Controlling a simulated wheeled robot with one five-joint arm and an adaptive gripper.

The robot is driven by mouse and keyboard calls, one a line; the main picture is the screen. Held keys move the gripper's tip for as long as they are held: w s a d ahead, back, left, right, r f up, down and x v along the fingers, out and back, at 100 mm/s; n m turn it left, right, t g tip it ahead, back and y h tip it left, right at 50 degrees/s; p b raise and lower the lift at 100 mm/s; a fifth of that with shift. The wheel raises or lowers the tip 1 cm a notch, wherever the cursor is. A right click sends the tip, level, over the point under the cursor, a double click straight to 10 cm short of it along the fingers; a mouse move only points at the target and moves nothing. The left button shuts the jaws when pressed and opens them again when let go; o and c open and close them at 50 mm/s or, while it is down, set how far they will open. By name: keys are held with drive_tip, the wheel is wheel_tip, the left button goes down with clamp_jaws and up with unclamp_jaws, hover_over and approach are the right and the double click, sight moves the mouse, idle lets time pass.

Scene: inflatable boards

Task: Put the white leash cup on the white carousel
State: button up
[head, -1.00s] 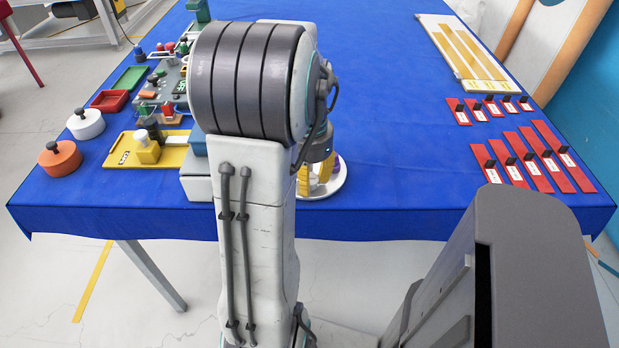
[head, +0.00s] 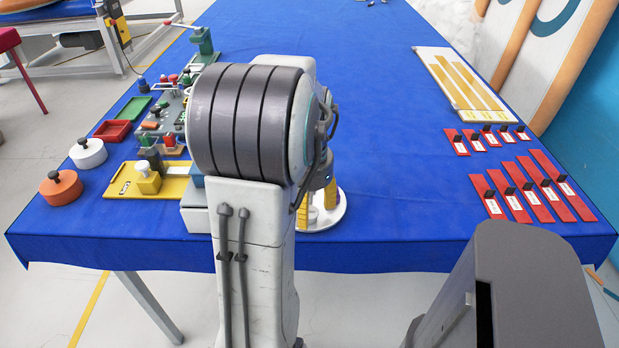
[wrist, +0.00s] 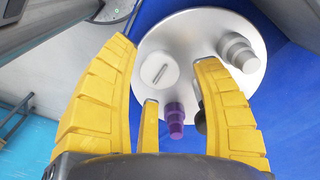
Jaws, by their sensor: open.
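The white carousel (wrist: 195,30) is a round pale disc under my gripper in the wrist view. Its edge also shows in the head view (head: 338,212). The white leash cup (wrist: 159,70), a round white piece with a slot across its top, appears to sit on the disc. It is between the two yellow fingers of my gripper (wrist: 164,55), with space on both sides. My gripper is open and low over the carousel in the head view (head: 317,208). A purple stepped piece (wrist: 174,118) and a grey stepped piece (wrist: 238,52) also stand on the disc.
Left of my arm are a yellow tray (head: 115,188), a white lidded pot (head: 88,153), an orange pot (head: 61,188) and a red tray (head: 115,130). Red labelled strips (head: 515,205) and a striped board (head: 465,85) lie at right. The blue table's middle is clear.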

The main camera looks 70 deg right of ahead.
sight(310, 212)
wheel_tip(310, 212, up, 11)
drive_tip(key=p, duration=0.1)
drive_tip(key=shift+f+p, duration=0.15)
drive_tip(key=shift+p, duration=0.15)
drive_tip(key=w+a+n+t+h, duration=0.1)
drive_tip(key=w+a+n, duration=0.9)
drive_tip(key=w+a, duration=0.3)
drive_tip(key=a+f+n+t, duration=0.1)
drive_tip(key=a+f+n, duration=0.1)
drive_tip(key=a+n, duration=0.4)
drive_tip(key=a+f+n+t+y, duration=0.1)
drive_tip(key=a+f+n, duration=0.1)
drive_tip(key=a+n, duration=0.5)
drive_tip(key=shift+a+f, duration=0.4)
drive_tip(key=shift+a, duration=2.95)
